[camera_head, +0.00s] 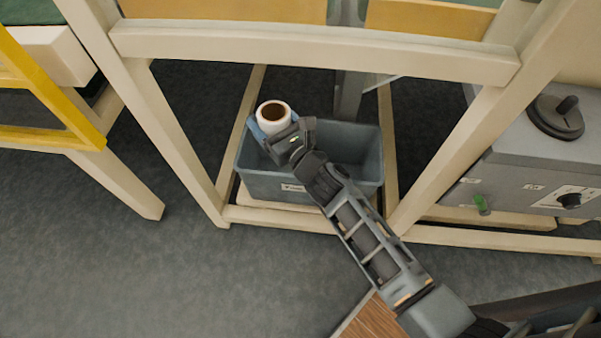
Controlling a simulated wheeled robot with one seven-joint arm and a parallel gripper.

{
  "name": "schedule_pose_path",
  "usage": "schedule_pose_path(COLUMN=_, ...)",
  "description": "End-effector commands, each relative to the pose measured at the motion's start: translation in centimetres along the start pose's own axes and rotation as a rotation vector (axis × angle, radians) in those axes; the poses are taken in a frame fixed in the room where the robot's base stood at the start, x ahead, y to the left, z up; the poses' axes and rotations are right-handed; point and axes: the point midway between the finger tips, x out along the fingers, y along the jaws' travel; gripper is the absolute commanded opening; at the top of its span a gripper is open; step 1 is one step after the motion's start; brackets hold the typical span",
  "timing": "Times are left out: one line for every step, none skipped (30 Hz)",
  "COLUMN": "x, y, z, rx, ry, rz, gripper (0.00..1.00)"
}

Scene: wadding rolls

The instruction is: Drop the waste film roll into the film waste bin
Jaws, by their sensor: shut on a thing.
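The waste film roll (273,121) is a small white roll with a brown core, seen upright in the head view. My gripper (271,130) is shut on it, with a blue finger showing at the roll's left side. The roll is over the back left part of a grey-blue open bin (262,186), which has a small white label on its front. Whether the roll touches the bin is not clear. My arm crosses the bin's front right and hides part of its inside.
The bin stands low inside a pale wooden frame (310,48), with a crossbar above and posts on both sides. A grey machine (520,165) with knobs is at the right. A yellow frame (45,90) is at the left. The dark floor at the lower left is clear.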

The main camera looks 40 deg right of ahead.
Motion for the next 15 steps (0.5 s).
schedule_pose_path(x=0.3, y=-1.2, z=-2.1, rx=-0.002, ry=-0.003, rz=-0.024, gripper=0.39)
schedule_pose_path(x=0.5, y=-1.9, z=-2.5, rx=-0.002, ry=-0.003, rz=-0.038, gripper=0.39)
schedule_pose_path(x=0.6, y=-2.7, z=-2.9, rx=-0.002, ry=-0.003, rz=-0.055, gripper=0.39)
schedule_pose_path(x=0.7, y=-3.2, z=-3.1, rx=-0.001, ry=-0.002, rz=-0.067, gripper=0.39)
schedule_pose_path(x=0.8, y=-3.7, z=-3.4, rx=-0.001, ry=-0.002, rz=-0.078, gripper=0.39)
schedule_pose_path(x=0.9, y=-4.3, z=-3.6, rx=-0.002, ry=-0.003, rz=-0.091, gripper=0.39)
schedule_pose_path(x=1.0, y=-4.7, z=-3.8, rx=-0.001, ry=-0.003, rz=-0.101, gripper=0.39)
schedule_pose_path(x=1.1, y=-5.1, z=-4.0, rx=-0.001, ry=-0.002, rz=-0.110, gripper=0.39)
schedule_pose_path(x=1.2, y=-5.6, z=-4.3, rx=-0.002, ry=-0.002, rz=-0.121, gripper=0.39)
schedule_pose_path(x=1.3, y=-6.0, z=-4.5, rx=-0.001, ry=-0.003, rz=-0.130, gripper=0.39)
schedule_pose_path(x=1.3, y=-6.3, z=-4.7, rx=-0.003, ry=-0.002, rz=-0.137, gripper=0.39)
schedule_pose_path(x=1.4, y=-6.8, z=-4.9, rx=-0.001, ry=-0.002, rz=-0.148, gripper=0.39)
schedule_pose_path(x=1.5, y=-7.1, z=-5.1, rx=-0.003, ry=-0.002, rz=-0.155, gripper=0.39)
schedule_pose_path(x=1.6, y=-7.4, z=-5.3, rx=-0.002, ry=-0.002, rz=-0.162, gripper=0.39)
schedule_pose_path(x=1.6, y=-7.8, z=-5.5, rx=-0.002, ry=-0.003, rz=-0.172, gripper=0.39)
